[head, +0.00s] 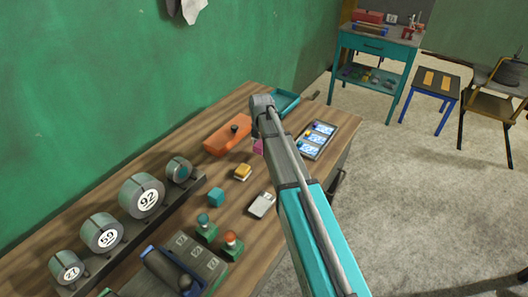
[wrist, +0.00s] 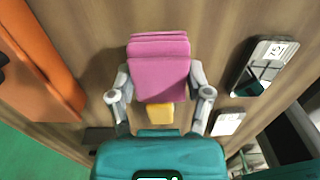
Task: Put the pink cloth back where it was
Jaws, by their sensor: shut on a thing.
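The pink cloth (wrist: 158,66) is a folded stack in the wrist view, between the two fingers of my gripper (wrist: 161,98). My gripper is shut on it. In the head view only a small pink bit of the cloth (head: 258,147) shows beside my arm, which hides the rest and my fingers. The cloth is over the wooden bench (head: 278,178); I cannot tell how high it is above the wood. A yellow block (wrist: 160,115) shows just below the cloth in the wrist view.
An orange box (head: 228,135) lies left of the cloth, a tray with blue-and-white cards (head: 316,140) to its right. A teal tray (head: 285,103) is at the far end. A yellow item (head: 243,171), teal cube (head: 216,197) and white item (head: 262,205) lie nearer. Bare wood lies between them.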

